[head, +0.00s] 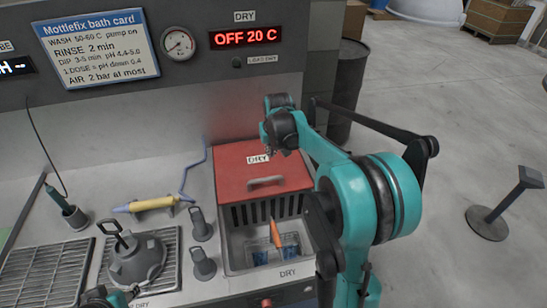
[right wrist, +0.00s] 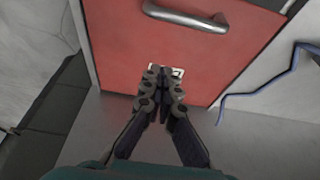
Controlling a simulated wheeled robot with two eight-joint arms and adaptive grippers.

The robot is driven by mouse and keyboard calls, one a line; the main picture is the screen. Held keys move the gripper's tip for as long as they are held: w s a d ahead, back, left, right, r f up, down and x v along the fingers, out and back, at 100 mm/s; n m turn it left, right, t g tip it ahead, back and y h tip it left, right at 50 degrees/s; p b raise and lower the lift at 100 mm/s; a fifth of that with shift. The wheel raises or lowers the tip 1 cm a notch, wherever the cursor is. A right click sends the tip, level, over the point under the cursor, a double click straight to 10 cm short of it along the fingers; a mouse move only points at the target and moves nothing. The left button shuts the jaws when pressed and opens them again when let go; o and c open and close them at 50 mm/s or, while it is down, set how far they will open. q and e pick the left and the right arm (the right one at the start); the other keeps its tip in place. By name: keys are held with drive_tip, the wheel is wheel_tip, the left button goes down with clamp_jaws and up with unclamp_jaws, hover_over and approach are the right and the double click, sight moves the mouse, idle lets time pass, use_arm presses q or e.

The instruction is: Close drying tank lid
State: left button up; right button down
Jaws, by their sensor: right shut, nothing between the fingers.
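The red drying tank lid (head: 232,178), labelled DRY and fitted with a grey handle (head: 266,182), is at the back of the drying tank (head: 232,250). The tank is open in front of it, and dark slots show below the lid's front edge. I cannot tell the lid's exact tilt. My right gripper (head: 277,150) is by the lid's far edge. In the right wrist view, the shut, empty gripper (right wrist: 163,72) points at the label on the red lid (right wrist: 120,45), away from the handle (right wrist: 188,15). Contact is unclear. My left gripper's fingers are not visible.
Inside the tank are an orange-handled item (head: 275,233) and blue pieces (head: 290,251). A blue hose (head: 196,170), a yellow tool (head: 150,204) and grey hooked pieces (head: 202,225) lie left of it. A black barrel (head: 347,90) stands behind right.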

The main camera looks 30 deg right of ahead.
drive_tip(key=b, duration=0.3)
hover_over(272, 184)
drive_tip(key=w+d, duration=0.1)
drive_tip(key=w, duration=0.3)
wheel_tip(272, 184, down, 8)
drive_tip(key=shift+d+r, duration=0.1)
drive_tip(key=shift+r, duration=0.15)
drive_tip(key=s, duration=0.2)
drive_tip(key=shift+s+a+f+b, duration=0.35)
drive_tip(key=shift+s+a+b, duration=0.05)
drive_tip(key=shift+s+a, duration=0.1)
drive_tip(key=shift+s, duration=0.25)
drive_tip(key=shift+s, duration=0.15)
drive_tip(key=s+a+p, duration=0.3)
drive_tip(key=s, duration=0.9)
drive_tip(key=s+a+p, duration=0.3)
drive_tip(key=s, duration=1)
drive_tip(key=shift+s+a, duration=0.25)
drive_tip(key=shift+a, duration=0.1)
drive_tip(key=shift+s+f, duration=0.1)
